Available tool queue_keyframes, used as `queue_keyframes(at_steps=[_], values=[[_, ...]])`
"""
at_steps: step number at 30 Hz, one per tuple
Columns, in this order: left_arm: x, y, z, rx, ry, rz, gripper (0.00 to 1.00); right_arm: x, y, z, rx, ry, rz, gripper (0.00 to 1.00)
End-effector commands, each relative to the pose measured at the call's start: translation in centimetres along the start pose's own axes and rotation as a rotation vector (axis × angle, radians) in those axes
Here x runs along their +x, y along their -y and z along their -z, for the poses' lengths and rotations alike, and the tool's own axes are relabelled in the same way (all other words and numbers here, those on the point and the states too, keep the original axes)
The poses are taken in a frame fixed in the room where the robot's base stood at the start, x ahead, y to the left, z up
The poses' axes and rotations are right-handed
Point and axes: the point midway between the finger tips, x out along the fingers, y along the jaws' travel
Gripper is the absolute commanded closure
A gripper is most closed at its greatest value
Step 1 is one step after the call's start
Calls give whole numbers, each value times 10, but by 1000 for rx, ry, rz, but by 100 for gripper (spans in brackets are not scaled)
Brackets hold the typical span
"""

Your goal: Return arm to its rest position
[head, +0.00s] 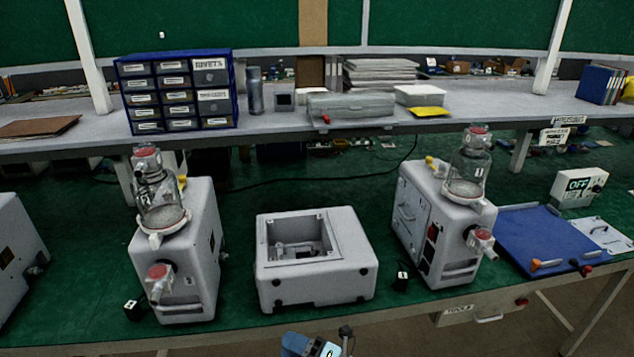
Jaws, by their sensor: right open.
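My right gripper (312,346) shows only in part at the bottom edge of the head view, as blue and dark pieces. It is open, in front of the table's near edge, below the open white housing, and apart from it. I see nothing held in it. The rest of the right arm is outside the view. My left gripper is not in view. A canister pump (178,262) with a glass jar on top stands on the green table at left. A second canister pump (440,232) with a jar stands at right.
The open white housing (317,277) sits between the pumps. A blue mat (540,238) with tools lies at right, near an OFF box (580,187). A raised grey shelf (270,122) with a drawer cabinet (178,92) runs behind. Another white casing (15,255) is cut off at left.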

Motion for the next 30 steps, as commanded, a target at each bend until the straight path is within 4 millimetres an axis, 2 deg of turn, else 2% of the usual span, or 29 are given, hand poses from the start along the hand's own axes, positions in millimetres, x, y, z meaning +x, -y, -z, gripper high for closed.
queue_keyframes(at_steps=[1, 5, 9, 15, 18, 21, 23, 30], values=[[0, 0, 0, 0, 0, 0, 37, -17, 3, 3, 138, 103, -21, 58], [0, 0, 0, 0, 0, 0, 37, -69, 14, -3, 495, 376, -64, 58], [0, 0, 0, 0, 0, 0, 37, -142, 38, 2, 875, 659, -98, 58], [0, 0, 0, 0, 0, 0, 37, -249, 71, 35, 1341, 1006, -131, 58], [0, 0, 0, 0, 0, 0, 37, -286, 78, 53, 1495, 1120, -143, 58], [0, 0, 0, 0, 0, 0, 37, -308, 82, 66, 1587, 1187, -150, 58], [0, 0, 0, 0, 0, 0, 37, -315, 83, 70, 1616, 1209, -152, 58], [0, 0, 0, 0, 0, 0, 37, -317, 84, 71, 1626, 1216, -153, 58]])
